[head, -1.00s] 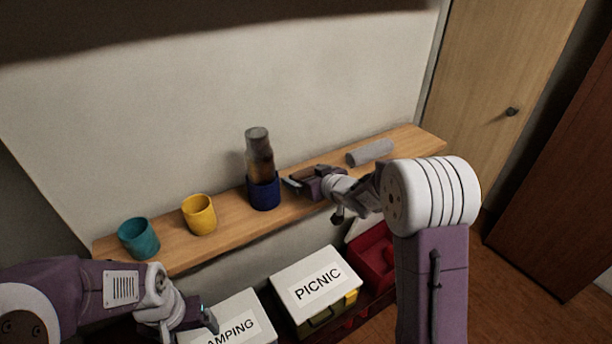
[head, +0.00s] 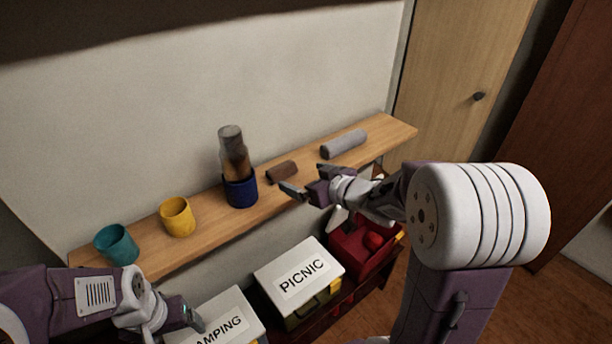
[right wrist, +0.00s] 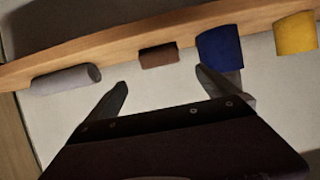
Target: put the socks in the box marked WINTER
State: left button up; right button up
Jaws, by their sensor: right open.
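No label reading WINTER is visible. A short brown roll (head: 281,172) and a longer grey roll (head: 343,143) lie on the wooden shelf; I cannot tell for sure which are socks. Both rolls, brown (right wrist: 159,55) and grey (right wrist: 66,79), show in the right wrist view. My right gripper (head: 306,191) is open and empty, in front of the brown roll and apart from it; its fingers (right wrist: 165,90) point toward the shelf. An open red box (head: 347,249) below holds a round red thing (head: 374,240); no label shows on it. My left gripper (head: 190,318) is at lower left, its jaws unclear.
A teal cup (head: 117,245), a yellow cup (head: 178,217) and a blue cup (head: 240,190) with a tall dark bottle (head: 234,150) behind or in it stand on the shelf. Lidded boxes marked PICNIC (head: 299,277) and, partly hidden, "AMPING" (head: 222,325) sit below.

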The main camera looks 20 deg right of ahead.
jog(key=s+d+f+m+g+h, duration=0.3)
jog(key=s+d+f+g+h, duration=0.1)
jog(key=s+f, duration=0.5)
notch_tip(320, 180, down, 3)
jog(key=shift+r+m+g+h, duration=0.15)
jog(key=shift+m+g+h, duration=0.15)
jog(key=shift+g+h, duration=0.5)
jog(key=shift+o, duration=0.2)
jog(key=s+a+f+g, duration=0.2)
jog(key=s+g, duration=0.1)
jog(key=s, duration=0.3)
jog(key=s+a+f+g+y, duration=0.1)
jog(key=s+a+f+g, duration=0.1)
jog(key=s, duration=0.4)
jog(key=shift+s+a+f+m+g, duration=0.2)
jog(key=shift+s+m+g, duration=0.1)
jog(key=shift+g, duration=0.2)
jog(key=shift+w, duration=0.1)
